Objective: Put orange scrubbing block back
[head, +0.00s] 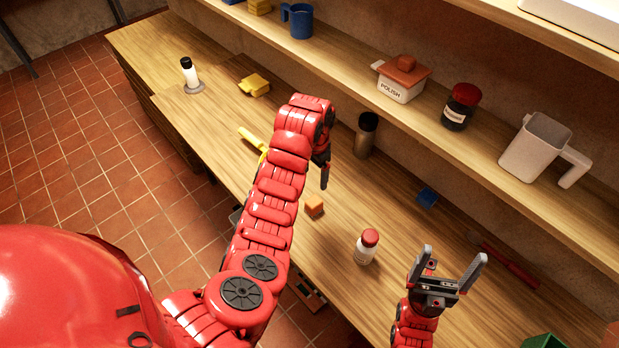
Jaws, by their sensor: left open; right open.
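A small orange scrubbing block (314,207) lies on the wooden counter, just right of my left arm. My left gripper (324,178) hangs fingers-down a little behind the block, apart from it; it is seen side-on, is open and holds nothing that I can see. My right gripper (452,262) is at the lower right with its two fingers spread wide, open and empty. A small jar with a red lid (366,246) stands upright between the block and my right gripper.
A dark cylinder (365,134) stands behind my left gripper. A blue block (427,197) and a red bar (510,264) lie toward the wall. The shelf above holds a polish box (403,80), a dark jar (460,106) and a white jug (542,148). Yellow things lie farther left.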

